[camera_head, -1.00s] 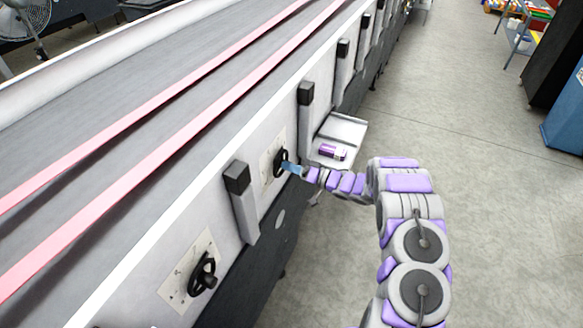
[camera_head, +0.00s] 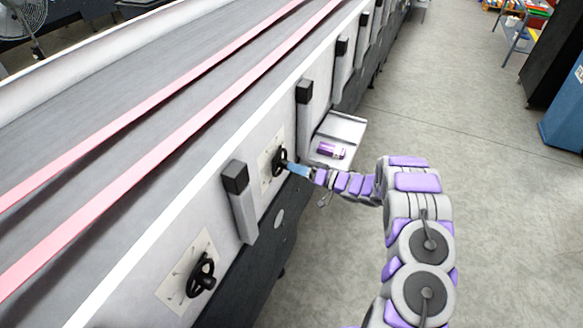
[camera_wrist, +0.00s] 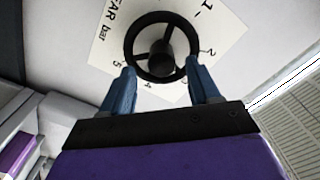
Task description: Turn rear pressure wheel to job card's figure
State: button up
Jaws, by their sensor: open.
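The rear pressure wheel is a small black spoked handwheel (camera_head: 279,160) on the machine's side panel. In the wrist view the wheel (camera_wrist: 160,60) sits upper middle, over a white dial plate (camera_wrist: 112,38) reading "AR bar", partly cut off, with figures 1, 2, 4 and 5 legible. My gripper (camera_wrist: 160,68) is open, its two blue fingers at the left and right of the wheel's lower rim. I cannot tell whether they touch it. In the head view my gripper (camera_head: 294,168) is just right of the wheel. I cannot make out a job card.
A second black wheel (camera_head: 201,278) on its own plate is nearer on the same panel. Black-topped upright levers (camera_head: 239,200) flank the rear wheel. A small shelf (camera_head: 344,130) holding a purple-and-white item (camera_head: 331,150) juts out behind my gripper. The floor (camera_head: 480,220) at right is clear.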

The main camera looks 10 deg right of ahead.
jog(key=b+v, duration=0.1)
jog(key=v, duration=1.3)
jog(key=shift+d+b, duration=0.35)
jog(key=shift+s, duration=0.15)
